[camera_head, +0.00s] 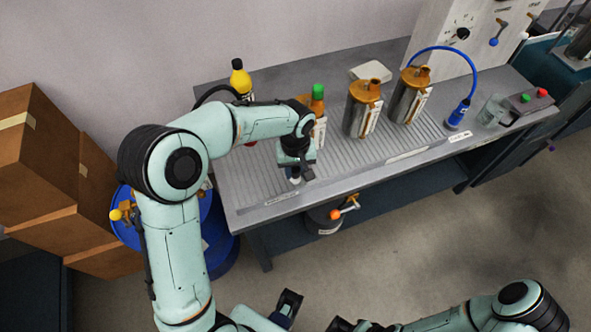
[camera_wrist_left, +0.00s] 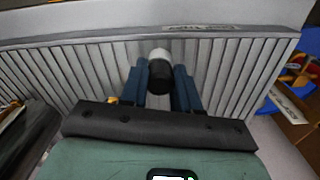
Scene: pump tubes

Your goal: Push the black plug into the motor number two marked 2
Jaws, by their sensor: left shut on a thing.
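My left gripper (camera_head: 295,174) is over the near left part of the ribbed bench. In the left wrist view, its blue fingers (camera_wrist_left: 161,88) are shut on a dark cylinder with a white end, which looks like the black plug (camera_wrist_left: 159,74). In the head view the arm hides most of it. Two silver motors with orange tops, a left one (camera_head: 357,115) and a right one (camera_head: 405,103), stand on the bench to the right, apart from the gripper. Their labels are too small to read. My right arm is at the bottom right; its gripper is only partly visible.
The grey bench (camera_head: 255,205) has free room at its front. A green-capped bottle (camera_head: 318,99) and yellow-topped bottle (camera_head: 240,77) stand near my left arm. A blue hose (camera_head: 447,49) arches to a blue plug (camera_head: 458,115) at right. Cardboard boxes (camera_head: 40,150) stand left.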

